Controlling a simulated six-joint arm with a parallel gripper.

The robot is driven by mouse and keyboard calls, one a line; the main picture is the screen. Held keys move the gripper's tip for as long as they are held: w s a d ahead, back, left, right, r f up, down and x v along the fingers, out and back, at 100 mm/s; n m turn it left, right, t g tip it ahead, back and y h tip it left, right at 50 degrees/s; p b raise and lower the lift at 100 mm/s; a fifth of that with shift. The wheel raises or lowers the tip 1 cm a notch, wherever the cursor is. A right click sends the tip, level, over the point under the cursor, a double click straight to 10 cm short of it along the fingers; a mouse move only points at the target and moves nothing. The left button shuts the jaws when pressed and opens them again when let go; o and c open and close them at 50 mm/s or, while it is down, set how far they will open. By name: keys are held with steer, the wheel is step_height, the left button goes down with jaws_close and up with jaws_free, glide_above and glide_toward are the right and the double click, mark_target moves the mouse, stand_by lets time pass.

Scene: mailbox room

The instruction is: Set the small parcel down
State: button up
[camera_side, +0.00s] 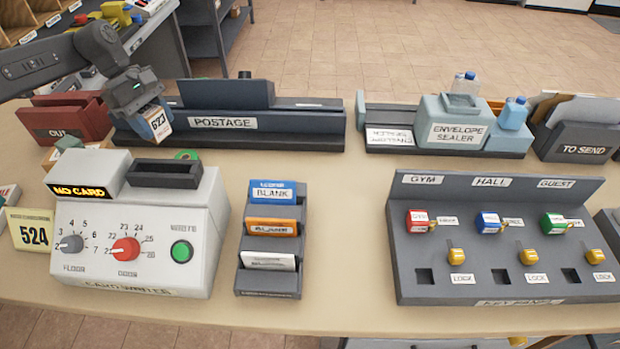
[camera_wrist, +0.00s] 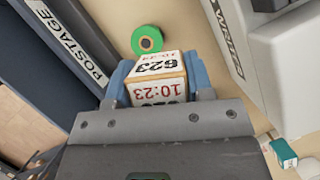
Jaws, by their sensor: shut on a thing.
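The small parcel (camera_wrist: 157,80) is a little box with white labels reading 623 and 10:23 in the wrist view. My gripper (camera_wrist: 158,84) is shut on it, with a blue finger on each side. In the side view the parcel (camera_side: 157,122) hangs from my gripper (camera_side: 150,112), in front of the left end of the postage unit (camera_side: 222,123) and behind the card writer. It looks held above the table. The gap beneath it cannot be judged exactly.
A green tape roll (camera_wrist: 147,39) lies on the table beside the parcel; it shows partly behind the card writer (camera_side: 140,225). The red OUT tray (camera_side: 62,121) stands left. A blank card rack (camera_side: 270,240) and key panel (camera_side: 500,240) stand right. Table between them is clear.

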steer(key=w+d+n+t, duration=0.1)
steer(key=d+n+t, duration=0.2)
steer(key=d+n, duration=0.6)
glide_above(278, 175)
steer(key=a, duration=0.2)
steer(key=shift+t, duration=0.3)
steer(key=f, duration=0.7)
steer(key=shift+s+d+f, duration=0.2)
steer(key=shift+s+f, duration=0.15)
steer(key=shift+s, duration=0.05)
steer(key=shift+f, duration=2.05)
steer(key=shift+f, duration=0.1)
steer(key=o, duration=1)
steer(key=shift+c, duration=0.2)
